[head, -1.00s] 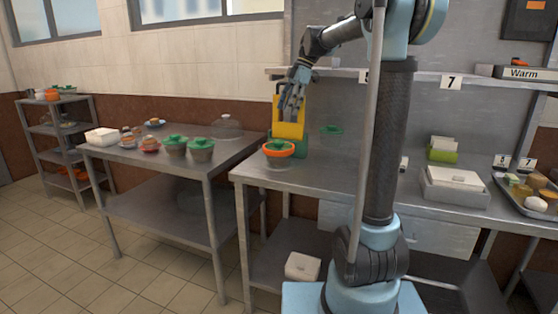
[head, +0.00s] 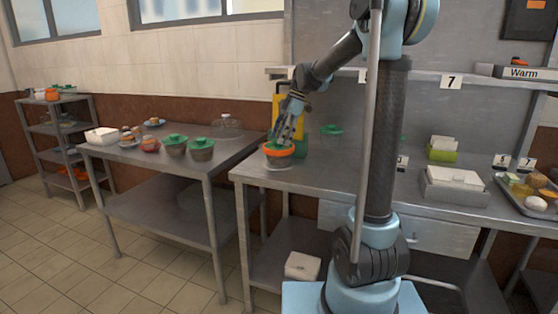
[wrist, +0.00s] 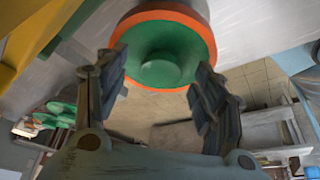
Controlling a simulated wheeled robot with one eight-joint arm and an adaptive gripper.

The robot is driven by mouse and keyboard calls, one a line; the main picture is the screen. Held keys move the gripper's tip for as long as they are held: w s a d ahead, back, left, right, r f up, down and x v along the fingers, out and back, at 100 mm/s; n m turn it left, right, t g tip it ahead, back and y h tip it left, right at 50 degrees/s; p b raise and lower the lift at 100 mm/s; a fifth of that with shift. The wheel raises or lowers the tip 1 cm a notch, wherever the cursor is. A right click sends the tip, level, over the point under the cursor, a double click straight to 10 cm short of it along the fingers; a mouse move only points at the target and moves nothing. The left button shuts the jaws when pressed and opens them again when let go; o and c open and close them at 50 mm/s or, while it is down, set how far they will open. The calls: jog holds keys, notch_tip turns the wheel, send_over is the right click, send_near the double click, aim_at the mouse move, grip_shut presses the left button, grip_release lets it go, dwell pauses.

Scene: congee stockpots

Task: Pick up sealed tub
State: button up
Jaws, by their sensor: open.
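The tub (head: 278,154) with an orange rim and green lid stands at the left front corner of the steel counter (head: 330,178). In the wrist view its round green lid (wrist: 163,52) and orange rim fill the top middle. My gripper (head: 283,141) is tilted down at the tub from above right. In the wrist view my gripper (wrist: 160,75) is open, with one finger on each side of the lid's near half. I cannot tell whether the fingers touch the rim. Part of the lid is hidden behind the fingers in the head view.
A yellow board (head: 277,108) stands right behind the tub. A green-lidded clear tub (head: 331,131) is further back. The left table (head: 130,158) holds two green-lidded tubs (head: 187,147) and a clear dome (head: 228,124).

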jog(key=shift+a+f, duration=0.1)
jog(key=shift+f, duration=0.2)
jog(key=shift+c, duration=0.4)
grip_shut()
